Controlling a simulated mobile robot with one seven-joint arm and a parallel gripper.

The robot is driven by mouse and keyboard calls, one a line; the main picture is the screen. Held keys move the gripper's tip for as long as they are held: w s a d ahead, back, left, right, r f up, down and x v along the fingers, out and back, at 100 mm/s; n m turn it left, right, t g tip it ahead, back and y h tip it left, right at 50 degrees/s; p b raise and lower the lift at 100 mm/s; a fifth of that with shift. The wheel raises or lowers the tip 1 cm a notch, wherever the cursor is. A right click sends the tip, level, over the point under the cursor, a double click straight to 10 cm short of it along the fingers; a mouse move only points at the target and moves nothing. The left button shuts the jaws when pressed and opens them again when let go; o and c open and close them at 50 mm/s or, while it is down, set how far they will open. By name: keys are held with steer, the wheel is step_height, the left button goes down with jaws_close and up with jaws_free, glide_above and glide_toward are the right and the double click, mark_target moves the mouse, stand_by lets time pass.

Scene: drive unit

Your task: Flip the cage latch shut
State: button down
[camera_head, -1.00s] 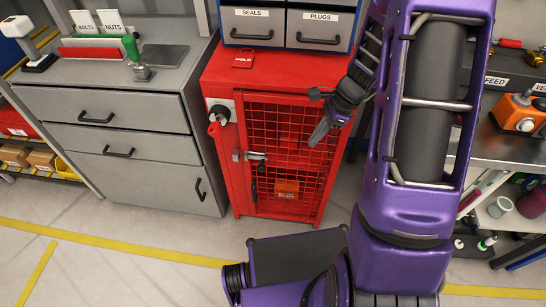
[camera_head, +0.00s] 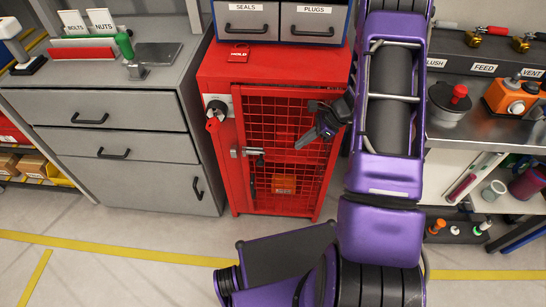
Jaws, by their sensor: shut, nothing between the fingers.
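The red cage (camera_head: 212,165) stands in the middle of the view, with its mesh door (camera_head: 300,112) closed against the frame as far as I can tell. The latch (camera_head: 250,153) is a small metal piece with a dark handle at the left edge of the door, about halfway up. My gripper (camera_head: 302,146) is shut and empty, in front of the right part of the mesh. It is to the right of the latch and apart from it, pointing down and left. Whether the latch is engaged is too small to tell.
An orange box (camera_head: 284,184) shows behind the mesh. Grey drawers (camera_head: 120,130) stand to the left, and a metal bench (camera_head: 490,125) to the right. The floor before the cage is partly clear.

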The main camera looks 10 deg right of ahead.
mark_target(258, 161)
steer(key=a+r+b+x, duration=0.1)
steer(key=a+x, duration=0.1)
steer(key=x, duration=1.1)
steer(key=shift+w, duration=0.35)
steer(key=shift+r, duration=0.15)
steer(key=shift+w+a+b, duration=0.15)
steer(key=shift+w+a, duration=0.1)
steer(key=shift+a, duration=0.5)
steer(key=shift+w+a+b, duration=0.2)
steer(key=shift+a, duration=0.5)
steer(key=shift+w+a+b, duration=0.15)
steer(key=shift+w+a, duration=0.1)
steer(key=shift+a, duration=0.5)
